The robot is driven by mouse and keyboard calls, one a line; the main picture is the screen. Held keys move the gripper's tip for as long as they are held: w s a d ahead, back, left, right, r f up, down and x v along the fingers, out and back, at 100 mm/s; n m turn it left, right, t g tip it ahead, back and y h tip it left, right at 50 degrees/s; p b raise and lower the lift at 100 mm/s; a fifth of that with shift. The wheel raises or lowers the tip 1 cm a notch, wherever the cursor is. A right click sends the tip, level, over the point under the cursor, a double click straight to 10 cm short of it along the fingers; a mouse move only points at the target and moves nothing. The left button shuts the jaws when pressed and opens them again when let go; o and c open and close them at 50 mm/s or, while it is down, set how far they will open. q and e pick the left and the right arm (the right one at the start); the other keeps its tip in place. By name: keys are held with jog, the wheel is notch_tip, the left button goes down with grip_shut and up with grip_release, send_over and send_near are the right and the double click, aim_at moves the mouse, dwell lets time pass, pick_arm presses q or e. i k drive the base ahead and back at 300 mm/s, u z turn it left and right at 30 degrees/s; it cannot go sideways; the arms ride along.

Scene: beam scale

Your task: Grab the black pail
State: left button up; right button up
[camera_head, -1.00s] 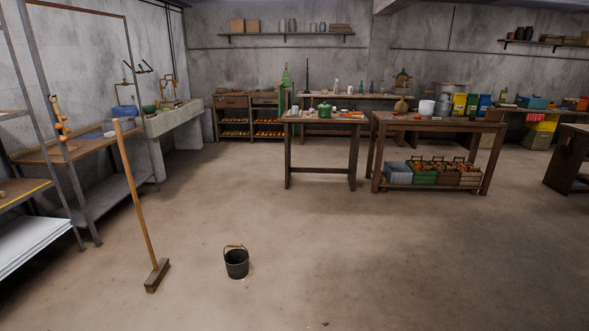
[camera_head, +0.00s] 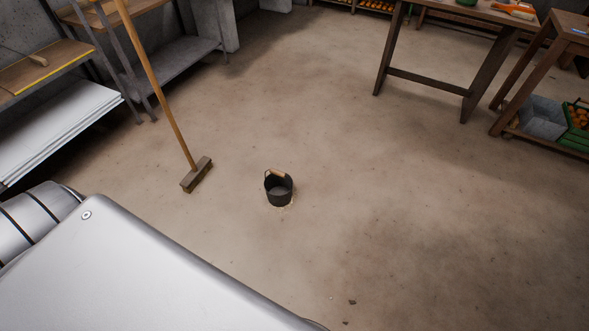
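The black pail (camera_head: 279,192) stands upright on the concrete floor near the middle of the head view. Its wooden-gripped handle (camera_head: 277,173) is raised above the rim. The inside of the pail looks empty. Part of my own body, a large pale metal surface, fills the lower left of the view. Neither gripper shows in this view, and nothing touches the pail.
A push broom (camera_head: 196,175) stands upright just left of the pail. Metal shelving (camera_head: 175,80) lines the left side. The floor around the pail's right is clear.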

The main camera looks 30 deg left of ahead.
aim_at(278, 185)
jog(key=i, duration=3.25)
jog(key=u, duration=3.15)
